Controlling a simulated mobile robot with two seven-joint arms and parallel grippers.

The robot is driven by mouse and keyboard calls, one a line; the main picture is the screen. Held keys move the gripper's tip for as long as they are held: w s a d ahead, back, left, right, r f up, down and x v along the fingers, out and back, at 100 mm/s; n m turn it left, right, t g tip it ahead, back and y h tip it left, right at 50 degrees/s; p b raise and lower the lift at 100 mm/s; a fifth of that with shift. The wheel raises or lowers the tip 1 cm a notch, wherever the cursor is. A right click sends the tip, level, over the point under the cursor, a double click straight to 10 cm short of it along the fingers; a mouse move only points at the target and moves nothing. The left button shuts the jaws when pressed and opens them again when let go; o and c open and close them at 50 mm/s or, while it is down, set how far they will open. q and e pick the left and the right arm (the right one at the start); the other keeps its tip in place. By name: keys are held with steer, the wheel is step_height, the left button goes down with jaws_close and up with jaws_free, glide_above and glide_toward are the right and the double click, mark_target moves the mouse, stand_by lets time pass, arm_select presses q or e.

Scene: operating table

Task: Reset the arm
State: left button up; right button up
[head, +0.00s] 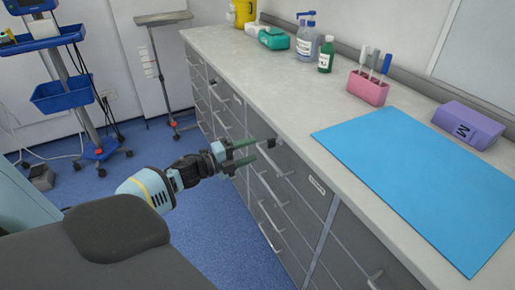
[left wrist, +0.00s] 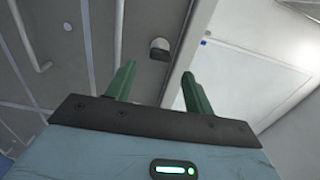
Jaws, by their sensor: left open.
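My left arm (head: 150,190) reaches in from the lower left in the head view. Its gripper (head: 258,152) is in front of the grey drawer fronts, below the counter's edge. The two green fingers are apart with nothing between them. I cannot tell whether a finger touches the cabinet. My right gripper is in neither view.
The counter (head: 290,100) bears a blue mat (head: 420,180), a pink holder (head: 367,88), a purple box (head: 468,125) and several bottles (head: 308,42). Drawers with bar handles (head: 270,225) line its front. A dark padded surface (head: 110,230) is at lower left. Blue floor (head: 215,225) lies between.

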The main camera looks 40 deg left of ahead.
arm_select(q)
steer(key=shift+s+a, duration=0.25)
steer(key=shift+s, duration=0.35)
steer(key=shift+d, duration=0.1)
steer(key=s+d+f+n+g+y+p, duration=0.1)
steer(key=s+d+f+n+y+p, duration=0.15)
steer(key=s+d+f+n, duration=0.5)
steer(key=s+d+f+n+g+y+p, duration=0.25)
steer(key=s+d+f+n, duration=0.2)
steer(key=s, duration=0.65)
steer(key=s+d+n+g+p, duration=0.1)
steer(key=s+d+n, duration=0.1)
steer(key=s, duration=0.4)
steer(key=s+d+n+g+p, duration=0.1)
steer(key=s+d+n+g, duration=0.1)
steer(key=s+d, duration=0.3)
steer(key=s+d+f+n+g+p, duration=0.1)
steer(key=s+d+n, duration=0.3)
steer(key=s, duration=0.5)
steer(key=shift+p, duration=0.45)
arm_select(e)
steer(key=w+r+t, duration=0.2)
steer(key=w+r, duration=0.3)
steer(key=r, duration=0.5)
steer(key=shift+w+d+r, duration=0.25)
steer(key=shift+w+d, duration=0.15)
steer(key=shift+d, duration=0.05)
